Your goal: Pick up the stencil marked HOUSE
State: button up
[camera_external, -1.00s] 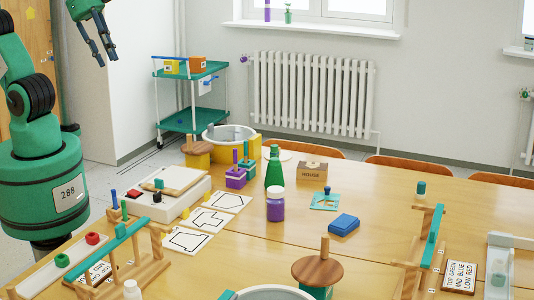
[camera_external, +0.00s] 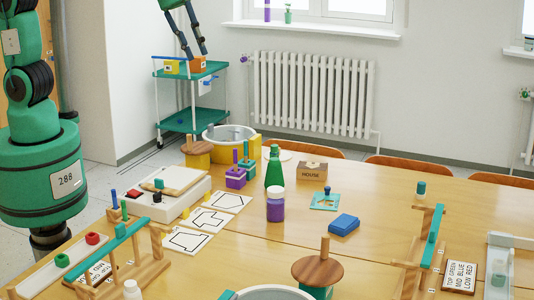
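A small brown block or box with a label reading HOUSE (camera_external: 312,172) stands near the back of the table. In front of it lies a flat teal plate with a dark blue knob (camera_external: 317,206); I cannot read any marking on it. White cards with outline shapes (camera_external: 208,219) lie left of the middle.
A green bottle (camera_external: 274,172) and a purple-filled jar (camera_external: 276,208) stand left of the teal plate. A blue block (camera_external: 344,224) lies just right of it. A knobbed wooden disc (camera_external: 317,270) is nearer the front. A teal trolley (camera_external: 190,122) stands behind the table.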

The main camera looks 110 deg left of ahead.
jog(key=w+a+f+p, duration=0.2)
jog(key=w+a+f, duration=0.4)
jog(key=w+a, duration=0.15)
jog(key=w+a+f+p, duration=0.2)
jog(key=w+a+f, duration=0.35)
jog(key=w, duration=0.35)
jog(key=w+a+f+p, duration=0.2)
jog(key=w+a+f, duration=0.1)
jog(key=a+f, duration=0.4)
jog(key=w+a+f+n+g+p, duration=0.1)
jog(key=w+a+f, duration=0.3)
jog(key=a+f, duration=0.4)
notch_tip(320, 180, down, 6)
jog(key=shift+a+f+p, duration=0.1)
jog(key=shift+a+p, duration=0.05)
jog(key=shift+p, duration=0.35)
jog(key=shift+x, duration=4.25)
jog(key=shift+s+f, duration=0.15)
